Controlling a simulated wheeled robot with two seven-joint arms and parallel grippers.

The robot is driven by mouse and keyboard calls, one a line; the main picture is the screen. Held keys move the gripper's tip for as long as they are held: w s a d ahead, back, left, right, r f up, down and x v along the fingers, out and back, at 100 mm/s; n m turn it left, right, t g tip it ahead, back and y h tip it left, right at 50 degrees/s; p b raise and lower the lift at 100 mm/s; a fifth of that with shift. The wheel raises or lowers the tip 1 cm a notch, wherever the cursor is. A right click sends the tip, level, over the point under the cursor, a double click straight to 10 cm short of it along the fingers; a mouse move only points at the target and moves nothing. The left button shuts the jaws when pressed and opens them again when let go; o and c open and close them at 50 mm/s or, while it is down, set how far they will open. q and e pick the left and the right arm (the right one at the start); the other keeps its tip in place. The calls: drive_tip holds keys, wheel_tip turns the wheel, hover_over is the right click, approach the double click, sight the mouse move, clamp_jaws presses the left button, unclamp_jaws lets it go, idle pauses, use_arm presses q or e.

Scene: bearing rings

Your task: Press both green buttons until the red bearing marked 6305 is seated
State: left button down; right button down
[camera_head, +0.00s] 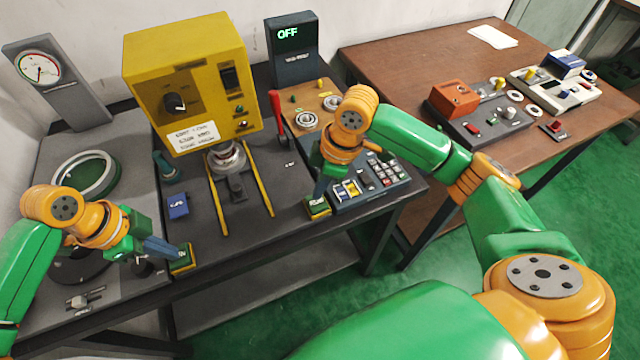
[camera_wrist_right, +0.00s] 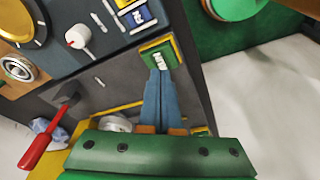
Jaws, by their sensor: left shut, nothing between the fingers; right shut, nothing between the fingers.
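A yellow press (camera_head: 190,85) stands at the back of the dark table, with a metal round part (camera_head: 226,157) under its head. I cannot make out a red bearing or the marking 6305 there. The left green button (camera_head: 184,262), on a yellow-edged box, is at the table's front edge. My left gripper (camera_head: 181,252) is shut and empty, its tips at the button's top. The right green button (camera_head: 318,209) also shows in the right wrist view (camera_wrist_right: 158,50). My right gripper (camera_head: 318,197) is shut and empty, its tips at that button. I cannot tell whether either button is pressed down.
A dark display (camera_head: 291,50) reads OFF. A red lever (camera_head: 276,110) stands right of the press. Yellow rails (camera_head: 258,192) flank its front, with a blue block (camera_head: 177,205) to the left. A brown table (camera_head: 400,60) with parts stands at right.

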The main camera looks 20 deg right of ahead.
drive_tip(key=shift+d+x, duration=0.25)
drive_tip(key=shift+x, duration=1)
drive_tip(key=shift+s, duration=0.15)
drive_tip(key=shift+r, duration=0.15)
use_arm(q)
drive_tip(key=shift+f, duration=0.2)
